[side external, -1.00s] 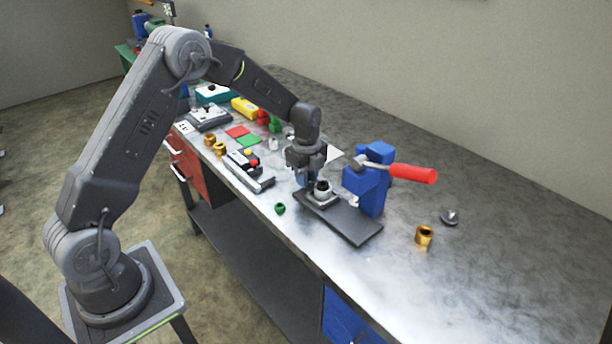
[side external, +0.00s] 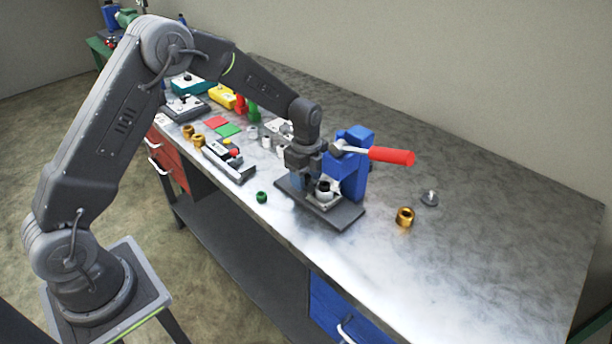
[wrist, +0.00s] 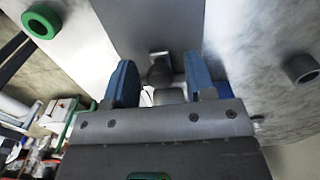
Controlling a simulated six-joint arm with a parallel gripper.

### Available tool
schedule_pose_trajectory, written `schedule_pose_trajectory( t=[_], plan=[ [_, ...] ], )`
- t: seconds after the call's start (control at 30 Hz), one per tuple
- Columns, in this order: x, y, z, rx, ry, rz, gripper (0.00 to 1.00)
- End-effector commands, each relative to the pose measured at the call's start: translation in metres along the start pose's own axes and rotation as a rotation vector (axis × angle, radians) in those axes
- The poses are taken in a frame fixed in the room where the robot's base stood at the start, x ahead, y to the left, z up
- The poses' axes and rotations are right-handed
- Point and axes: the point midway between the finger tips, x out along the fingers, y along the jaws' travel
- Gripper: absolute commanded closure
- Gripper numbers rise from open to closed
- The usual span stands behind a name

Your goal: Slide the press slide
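The press is a blue body (side external: 359,180) with a red lever handle (side external: 391,156), standing at the side of a dark flat base plate (side external: 345,215). The press slide (side external: 322,204), a light square block carrying a dark-topped round part (side external: 325,188), sits on the plate in front of the press. My gripper (side external: 307,182) is low over the plate, at the slide's left side. In the wrist view its blue fingers (wrist: 160,85) stand apart, with a dark round knob (wrist: 160,72) between and just beyond the tips. Contact cannot be told.
A green ring (side external: 262,197) lies left of the plate. A gold nut (side external: 404,216) and a small grey part (side external: 430,198) lie to the right. Several parts and fixtures crowd the bench's far left. The bench right of the press is mostly clear.

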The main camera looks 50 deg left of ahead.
Motion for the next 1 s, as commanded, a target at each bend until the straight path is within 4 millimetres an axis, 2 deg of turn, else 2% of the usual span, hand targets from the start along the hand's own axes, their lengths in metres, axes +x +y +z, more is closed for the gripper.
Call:
schedule_pose_trajectory(
  t=[0.23, 0.37, 0.8, 1.0],
  plan=[
    [-0.001, 0.0, 0.0, 0.0, 0.0, 0.0, 0.5],
    [-0.012, -0.001, 0.0, 0.0, 0.0, -0.002, 0.5],
    [-0.104, -0.001, 0.0, 0.0, 0.0, -0.004, 0.5],
    [-0.13, -0.001, 0.0, 0.0, 0.0, -0.002, 0.5]
  ],
)
